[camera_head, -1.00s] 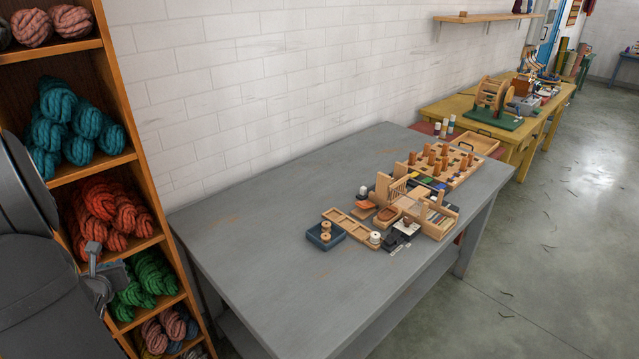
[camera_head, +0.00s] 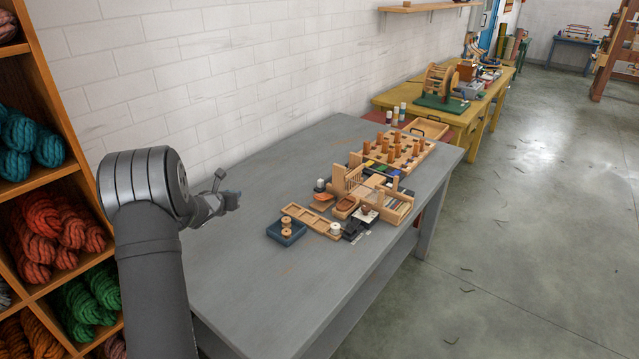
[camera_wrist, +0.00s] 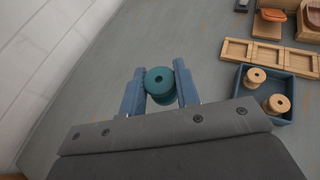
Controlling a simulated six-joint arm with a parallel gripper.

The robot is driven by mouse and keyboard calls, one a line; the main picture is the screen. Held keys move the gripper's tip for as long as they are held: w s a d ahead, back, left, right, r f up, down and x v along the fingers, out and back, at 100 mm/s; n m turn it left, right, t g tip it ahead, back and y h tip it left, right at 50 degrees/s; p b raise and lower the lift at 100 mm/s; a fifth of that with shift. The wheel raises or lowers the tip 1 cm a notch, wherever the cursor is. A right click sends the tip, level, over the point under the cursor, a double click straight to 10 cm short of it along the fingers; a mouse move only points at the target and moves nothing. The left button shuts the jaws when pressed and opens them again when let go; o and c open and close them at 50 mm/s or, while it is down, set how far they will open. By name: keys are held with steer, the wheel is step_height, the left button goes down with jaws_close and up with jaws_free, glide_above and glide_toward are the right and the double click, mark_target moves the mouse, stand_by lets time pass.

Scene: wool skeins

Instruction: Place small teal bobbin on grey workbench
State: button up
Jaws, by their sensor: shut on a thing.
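A small teal bobbin (camera_wrist: 160,85) sits between the two blue fingers of my gripper (camera_wrist: 160,92) in the wrist view. The gripper is shut on it. Its round end with a dark centre hole faces the camera. In the head view my gripper (camera_head: 224,193) is over the left part of the grey workbench (camera_head: 240,285); the bobbin cannot be made out there. The bench top (camera_wrist: 215,25) also shows below the bobbin in the wrist view. I cannot tell the exact height of the bobbin over it.
A blue tray (camera_head: 287,233) with wooden bobbins stands right of my gripper, beside a divided wooden tray (camera_head: 308,218). A loom (camera_head: 372,190) and peg rack (camera_head: 395,150) stand farther back. The bench's front left is bare. A white wall (camera_head: 220,60) runs behind; a yarn shelf (camera_head: 70,175) is left.

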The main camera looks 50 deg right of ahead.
steer(key=s+d+f+m+g+h, duration=0.1)
steer(key=s+d+m+g, duration=0.1)
steer(key=s+d, duration=0.6)
steer(key=s+d+f+m+g, duration=0.1)
steer(key=s+d, duration=0.3)
steer(key=d, duration=0.8)
glide_above(276, 207)
step_height(276, 207, down, 6)
steer(key=shift+s+f, duration=0.1)
steer(key=shift+f, duration=2.15)
steer(key=shift+f, duration=0.1)
steer(key=o, duration=1)
steer(key=shift+o, duration=0.2)
steer(key=shift+a, duration=0.1)
steer(key=v, duration=1.1)
steer(key=shift+s+a, duration=0.1)
steer(key=shift+a, duration=0.25)
